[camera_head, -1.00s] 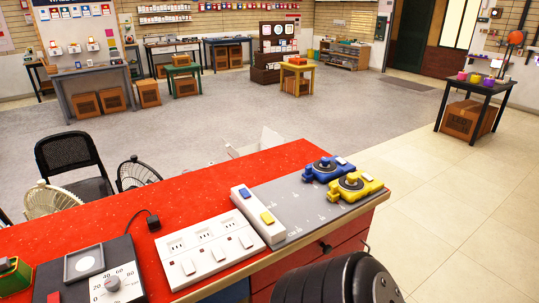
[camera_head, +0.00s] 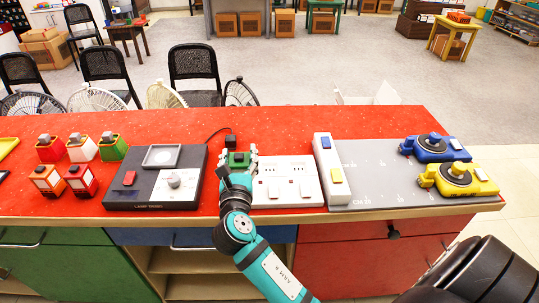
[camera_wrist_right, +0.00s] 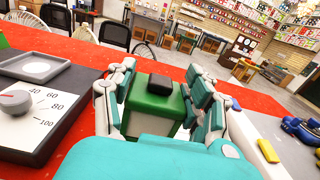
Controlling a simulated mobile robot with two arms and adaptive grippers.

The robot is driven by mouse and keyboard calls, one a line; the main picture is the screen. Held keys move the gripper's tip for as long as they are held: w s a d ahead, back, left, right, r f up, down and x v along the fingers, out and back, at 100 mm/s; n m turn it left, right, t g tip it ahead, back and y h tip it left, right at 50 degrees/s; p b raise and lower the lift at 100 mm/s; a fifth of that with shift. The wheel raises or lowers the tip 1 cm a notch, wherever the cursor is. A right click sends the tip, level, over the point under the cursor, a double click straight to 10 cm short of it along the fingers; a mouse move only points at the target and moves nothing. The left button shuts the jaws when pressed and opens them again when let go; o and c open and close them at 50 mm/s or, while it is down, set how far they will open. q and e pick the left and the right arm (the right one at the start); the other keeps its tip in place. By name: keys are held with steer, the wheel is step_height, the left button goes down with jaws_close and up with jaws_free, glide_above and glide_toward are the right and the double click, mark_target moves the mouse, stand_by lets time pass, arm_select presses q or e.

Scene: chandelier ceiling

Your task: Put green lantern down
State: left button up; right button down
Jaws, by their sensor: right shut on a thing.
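The green lantern (camera_head: 238,158) has a dark cap and a pale front panel. In the head view it is between the grey dial device and the white power strip. My right gripper (camera_head: 238,165) is shut on it, with its fingers on both sides. In the right wrist view the lantern (camera_wrist_right: 153,108) is upright between the fingers (camera_wrist_right: 160,105). Its base is hidden, so I cannot tell whether it touches the red counter (camera_head: 290,125). My left gripper is not in view.
The grey dial device (camera_head: 155,180) is close on the left and the white power strip (camera_head: 285,182) close on the right. Red, white and green lanterns (camera_head: 113,147) stand further left. The counter behind the strip is bare.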

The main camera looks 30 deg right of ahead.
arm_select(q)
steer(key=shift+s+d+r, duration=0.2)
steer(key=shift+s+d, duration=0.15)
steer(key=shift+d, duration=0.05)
arm_select(e)
steer(key=w+d+f, duration=0.2)
steer(key=d, duration=0.4)
steer(key=w+d+f, duration=0.2)
steer(key=w+d, duration=0.1)
steer(key=d, duration=0.3)
steer(key=shift+d+f, duration=0.2)
steer(key=shift+f, duration=0.15)
steer(key=c, duration=0.5)
jaws_free()
steer(key=shift+f, duration=0.1)
steer(key=v, duration=1.2)
steer(key=shift+s+b, duration=0.15)
steer(key=shift+b, duration=0.2)
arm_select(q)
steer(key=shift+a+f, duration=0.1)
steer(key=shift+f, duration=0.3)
